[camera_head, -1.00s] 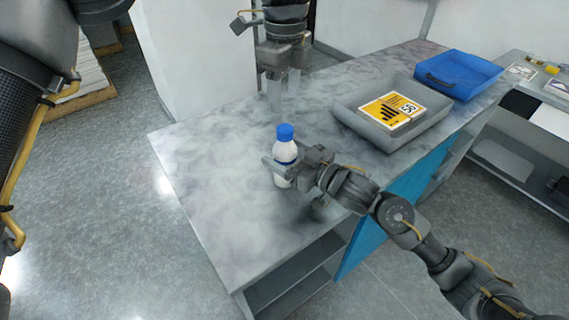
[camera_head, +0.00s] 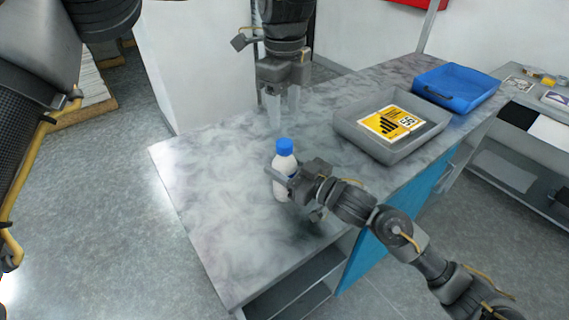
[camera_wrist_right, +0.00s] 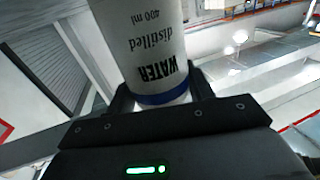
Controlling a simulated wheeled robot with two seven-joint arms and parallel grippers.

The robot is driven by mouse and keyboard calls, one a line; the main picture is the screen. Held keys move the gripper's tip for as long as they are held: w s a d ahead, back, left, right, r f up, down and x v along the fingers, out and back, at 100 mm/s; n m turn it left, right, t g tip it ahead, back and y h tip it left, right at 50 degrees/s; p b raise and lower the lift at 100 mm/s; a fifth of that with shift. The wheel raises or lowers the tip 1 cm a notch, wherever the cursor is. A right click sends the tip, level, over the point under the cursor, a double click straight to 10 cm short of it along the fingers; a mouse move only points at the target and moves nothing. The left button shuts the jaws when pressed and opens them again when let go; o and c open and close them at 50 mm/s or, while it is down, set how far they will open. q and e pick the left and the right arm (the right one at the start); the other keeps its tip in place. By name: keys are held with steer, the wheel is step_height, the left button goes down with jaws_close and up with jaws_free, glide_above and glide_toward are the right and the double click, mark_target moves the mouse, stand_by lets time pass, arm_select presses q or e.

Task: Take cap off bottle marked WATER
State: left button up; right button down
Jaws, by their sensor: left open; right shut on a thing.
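The white bottle (camera_head: 284,172) with a blue cap (camera_head: 284,146) stands upright at the counter's left part. In the right wrist view the bottle (camera_wrist_right: 146,45) reads "WATER", "distilled" and "400 ml", upside down in the picture, and has a blue band. My right gripper (camera_head: 283,180) is shut on the bottle's body from the right, below the cap. My left gripper (camera_head: 283,106) points down, open and empty, above and behind the bottle, apart from the cap. Whether the bottle's base touches the counter is hard to tell.
A grey tray (camera_head: 372,146) holding a yellow and white box (camera_head: 391,123) lies right of the bottle. A blue tray (camera_head: 456,84) is behind it. The marbled counter (camera_head: 200,190) is clear left of the bottle. A side bench (camera_head: 552,131) stands at the far right.

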arm_select(q)
steer(key=m, duration=1.4)
steer(key=shift+w+d, duration=0.1)
steer(key=m, duration=0.5)
steer(key=shift+m, duration=0.3)
steer(key=m, duration=1.4)
steer(key=shift+m, duration=0.4)
steer(key=m, duration=0.5)
steer(key=shift+m, duration=0.4)
steer(key=shift+f, duration=0.1)
